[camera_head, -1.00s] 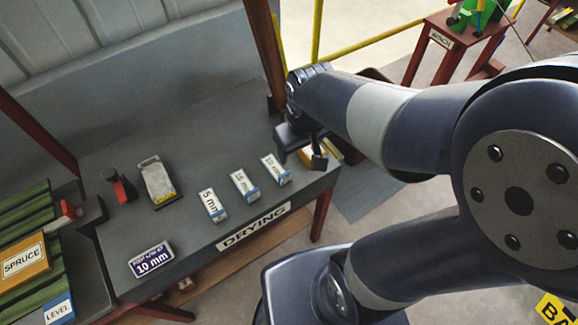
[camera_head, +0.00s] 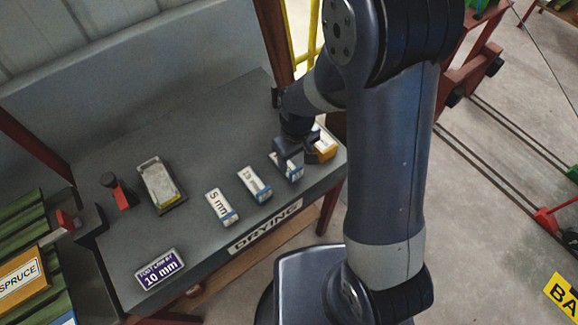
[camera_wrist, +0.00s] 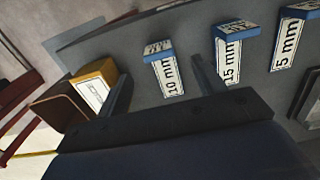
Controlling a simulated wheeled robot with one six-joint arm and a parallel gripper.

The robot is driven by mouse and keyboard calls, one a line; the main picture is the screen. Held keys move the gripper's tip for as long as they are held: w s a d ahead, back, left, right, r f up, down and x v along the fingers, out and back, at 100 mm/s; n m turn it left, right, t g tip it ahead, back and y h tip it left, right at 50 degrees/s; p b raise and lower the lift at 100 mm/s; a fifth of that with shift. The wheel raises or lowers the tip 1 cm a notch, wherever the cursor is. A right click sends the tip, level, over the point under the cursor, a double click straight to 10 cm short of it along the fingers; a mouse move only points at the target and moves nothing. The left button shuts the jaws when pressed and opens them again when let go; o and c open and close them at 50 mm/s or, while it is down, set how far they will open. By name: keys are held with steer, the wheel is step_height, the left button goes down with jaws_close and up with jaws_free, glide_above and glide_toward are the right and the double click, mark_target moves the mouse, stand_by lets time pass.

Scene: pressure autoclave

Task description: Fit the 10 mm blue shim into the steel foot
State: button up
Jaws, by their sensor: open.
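The 10 mm shim (camera_head: 290,172), a white-labelled block with a blue end, lies on the grey bench and is partly hidden by my gripper (camera_head: 293,152). In the wrist view the 10 mm shim (camera_wrist: 171,76) lies between the lines of the two open fingers of my gripper (camera_wrist: 161,70), nearer the right one. The gripper is empty; I cannot tell its height above the shim. A metal block on a dark base, seemingly the steel foot (camera_head: 160,182), stands left of the shims. Its edge seems to show at the right of the wrist view.
The 15 mm shim (camera_wrist: 229,52) and the 5 mm shim (camera_head: 221,206) lie beside the 10 mm one. A yellow-orange box (camera_wrist: 93,88) stands on the other side. A "10 mm" sign (camera_head: 160,268) and a red-and-black item (camera_head: 118,191) are on the bench. Bench around the foot is mostly clear.

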mark_target(296, 169)
steer(key=shift+f+p, duration=0.6)
steer(key=shift+f, duration=2.35)
steer(key=shift+c, duration=0.2)
steer(key=c, duration=1)
